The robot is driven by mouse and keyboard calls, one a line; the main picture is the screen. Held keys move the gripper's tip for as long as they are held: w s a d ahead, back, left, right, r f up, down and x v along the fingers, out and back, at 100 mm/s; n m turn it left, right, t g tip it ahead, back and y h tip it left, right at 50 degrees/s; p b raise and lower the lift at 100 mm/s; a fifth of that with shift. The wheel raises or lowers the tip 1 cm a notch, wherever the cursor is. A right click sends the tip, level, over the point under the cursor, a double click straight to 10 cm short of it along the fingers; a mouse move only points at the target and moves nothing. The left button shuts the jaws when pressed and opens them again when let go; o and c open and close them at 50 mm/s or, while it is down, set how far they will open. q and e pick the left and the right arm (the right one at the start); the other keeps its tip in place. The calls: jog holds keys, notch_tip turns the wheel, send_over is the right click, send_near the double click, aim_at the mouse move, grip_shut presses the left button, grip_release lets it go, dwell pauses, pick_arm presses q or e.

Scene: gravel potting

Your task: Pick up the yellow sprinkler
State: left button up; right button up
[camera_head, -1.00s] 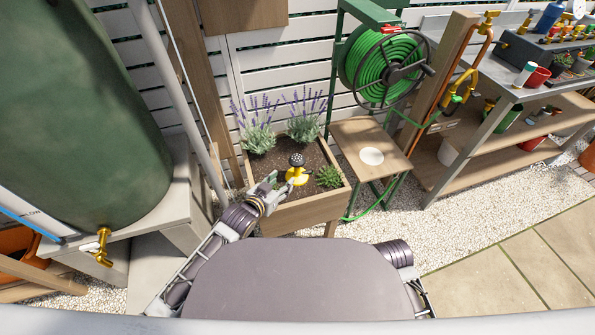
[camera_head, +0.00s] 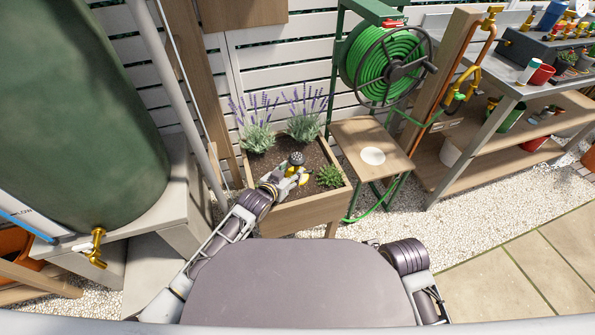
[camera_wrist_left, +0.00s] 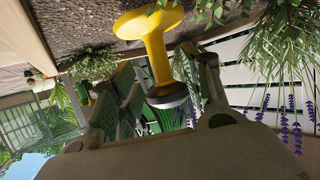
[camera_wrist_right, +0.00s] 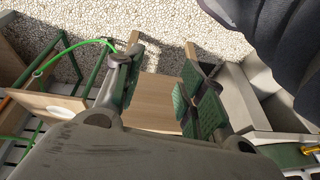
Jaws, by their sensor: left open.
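The yellow sprinkler (camera_head: 304,179) with a dark round head stands in the soil of the wooden planter. My left gripper (camera_head: 290,174) is at it in the head view and covers part of its yellow body. In the left wrist view the yellow sprinkler (camera_wrist_left: 156,55) shows upside down, its stem between the two spread fingers of my left gripper (camera_wrist_left: 160,88). The jaws are open; contact with the stem cannot be told. My right gripper (camera_wrist_right: 163,75) is open and empty in the right wrist view, with gravel and a wooden surface beyond it; the head view does not show it.
The planter (camera_head: 300,212) also holds lavender (camera_head: 257,138) and a small green plant (camera_head: 330,176) close right of the sprinkler. A wooden stand with a white disc (camera_head: 373,156) and a green hose reel (camera_head: 385,65) are to the right. A big green barrel (camera_head: 75,120) stands left.

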aim_at(295, 168)
jog(key=shift+s+f, duration=0.2)
jog(key=shift+f, duration=0.05)
pick_arm(q)
jog(key=shift+w, duration=0.15)
jog(key=shift+b+x, duration=0.45)
jog(key=shift+x, duration=0.55)
jog(key=shift+b+x, duration=0.35)
jog(key=shift+x, duration=1.3)
pick_arm(e)
jog(key=shift+t+y, duration=0.3)
jog(key=shift+y, duration=0.1)
jog(key=x, duration=0.4)
jog(key=shift+s+a+f, duration=0.1)
jog(key=shift+a+f, duration=0.1)
jog(key=shift+a, duration=0.15)
pick_arm(q)
jog(key=shift+d+r, duration=0.1)
jog(key=shift+r, duration=0.05)
grip_shut()
